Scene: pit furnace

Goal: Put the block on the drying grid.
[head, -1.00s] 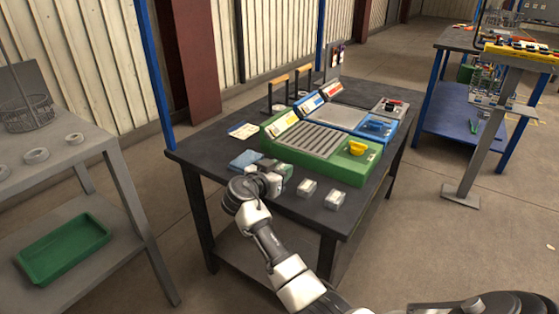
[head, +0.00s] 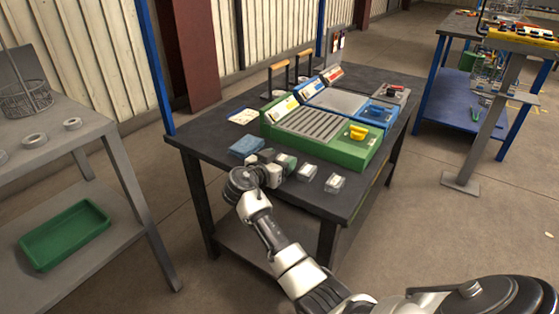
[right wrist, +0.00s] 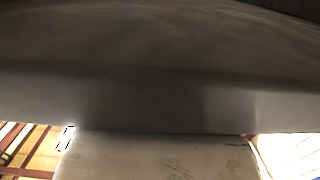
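The drying grid (head: 313,124) is the grey slatted top of a green unit on the dark table in the head view. Two small pale blocks, a left one (head: 307,172) and a right one (head: 335,183), stand near the table's front edge, right of my right gripper (head: 284,167). That gripper is low over the table, in front of the grid. A small greenish-white block (head: 287,160) shows at its tip; I cannot tell whether it is held. In the right wrist view a pale, faintly marked surface (right wrist: 160,155) lies below a dark shape. My left gripper is not in view.
A blue cloth (head: 246,146) and a card (head: 244,116) lie left of the green unit. A yellow item (head: 358,132) sits on its right end. A blue unit (head: 340,101) stands behind it. A grey bench (head: 90,140) is at left.

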